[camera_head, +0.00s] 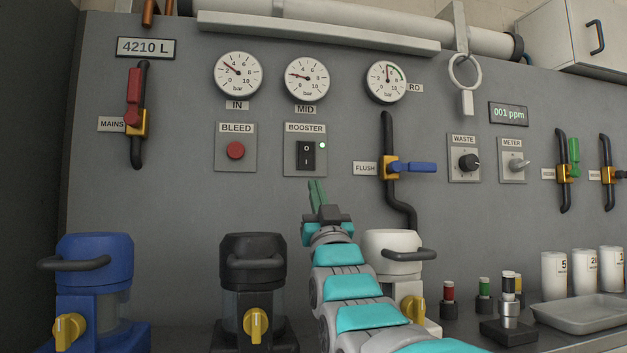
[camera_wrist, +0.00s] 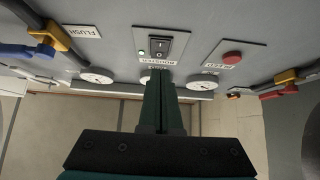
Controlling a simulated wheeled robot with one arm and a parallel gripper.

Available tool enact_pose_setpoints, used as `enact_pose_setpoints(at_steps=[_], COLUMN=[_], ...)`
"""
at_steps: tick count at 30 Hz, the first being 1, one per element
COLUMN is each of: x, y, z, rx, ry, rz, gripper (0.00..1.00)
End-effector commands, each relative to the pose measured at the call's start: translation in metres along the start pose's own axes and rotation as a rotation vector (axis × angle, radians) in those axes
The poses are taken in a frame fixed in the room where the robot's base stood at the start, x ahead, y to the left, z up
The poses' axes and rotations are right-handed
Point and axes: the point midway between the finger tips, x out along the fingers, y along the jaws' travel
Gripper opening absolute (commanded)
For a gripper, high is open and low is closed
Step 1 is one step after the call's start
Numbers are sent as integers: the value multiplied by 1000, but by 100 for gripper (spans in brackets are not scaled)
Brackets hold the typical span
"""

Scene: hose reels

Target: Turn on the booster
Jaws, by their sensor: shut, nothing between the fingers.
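The booster panel (camera_head: 305,149) is a grey plate on the wall with a black rocker switch (camera_head: 306,155) marked O above and I below. A small pale green lamp (camera_head: 323,145) beside the rocker looks lit. My gripper (camera_head: 317,184) is shut and empty, with its green fingers pointing up just below the panel. The gap in depth to the wall is hard to judge. The wrist view is upside down; there the rocker (camera_wrist: 159,43) lies beyond the shut fingertips (camera_wrist: 160,73), with no contact visible. Which side of the rocker is pressed in is unclear.
The bleed panel with a red button (camera_head: 235,150) is left of the booster. The blue flush valve handle (camera_head: 411,168) is to the right. Blue (camera_head: 95,270), black (camera_head: 253,262) and white (camera_head: 392,252) filter housings stand below.

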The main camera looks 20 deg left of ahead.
Motion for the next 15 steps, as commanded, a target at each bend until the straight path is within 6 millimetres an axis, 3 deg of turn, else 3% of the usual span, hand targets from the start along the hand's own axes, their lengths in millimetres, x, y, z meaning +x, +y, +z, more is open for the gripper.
enact_pose_setpoints(at_steps=[7,15], x=[-30,-45], y=[0,0], z=[5,8], rx=[0,1], ry=[-4,1], rz=[0,0], gripper=[0,0])
